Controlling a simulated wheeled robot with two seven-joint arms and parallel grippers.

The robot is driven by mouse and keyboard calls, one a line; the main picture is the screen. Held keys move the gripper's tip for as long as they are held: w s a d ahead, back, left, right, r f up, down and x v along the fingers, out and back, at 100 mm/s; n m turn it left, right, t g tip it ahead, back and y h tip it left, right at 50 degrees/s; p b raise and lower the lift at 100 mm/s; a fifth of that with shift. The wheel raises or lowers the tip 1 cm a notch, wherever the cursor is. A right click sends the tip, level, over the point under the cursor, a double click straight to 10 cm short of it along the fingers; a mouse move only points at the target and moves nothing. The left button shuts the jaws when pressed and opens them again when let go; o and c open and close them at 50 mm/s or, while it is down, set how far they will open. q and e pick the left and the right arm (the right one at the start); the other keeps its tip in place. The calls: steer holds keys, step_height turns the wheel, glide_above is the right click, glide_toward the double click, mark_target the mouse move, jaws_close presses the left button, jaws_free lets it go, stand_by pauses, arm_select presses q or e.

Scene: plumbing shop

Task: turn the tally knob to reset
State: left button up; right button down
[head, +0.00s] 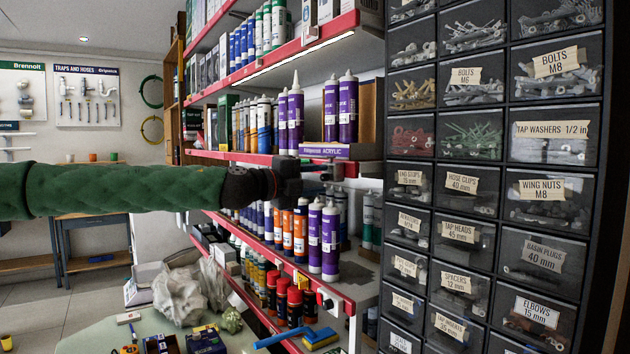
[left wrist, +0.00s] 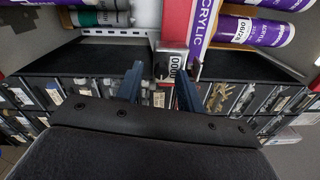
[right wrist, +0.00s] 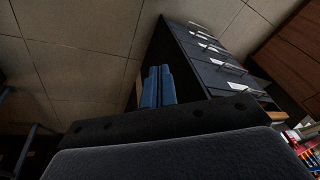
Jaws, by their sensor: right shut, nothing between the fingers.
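The tally counter (left wrist: 174,67) is a small metal box with a white number strip, fixed at the shelf's front edge. Its digits look like zeros, though they are small. A dark knob (left wrist: 160,71) shows at its side, between the fingers of my left gripper (left wrist: 160,78). That gripper is open, with a finger on either side of the knob; I cannot tell whether either touches. In the head view my left gripper (head: 325,170) is at the shelf edge, and the counter is not clearly made out. My right gripper (right wrist: 159,75) is shut and empty, away from the shelf.
The red-edged shelf (head: 250,157) holds several purple tubes (head: 296,118) close above my left gripper. More tubes stand on the shelf below. A black drawer cabinet (head: 505,173) stands close on the right. Floor (head: 95,292) is free at left.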

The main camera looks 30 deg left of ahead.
mark_target(322, 178)
arm_select(q)
steer(key=shift+s+a, duration=0.1)
steer(key=shift+s, duration=0.1)
arm_select(e)
steer(key=shift+a, duration=0.15)
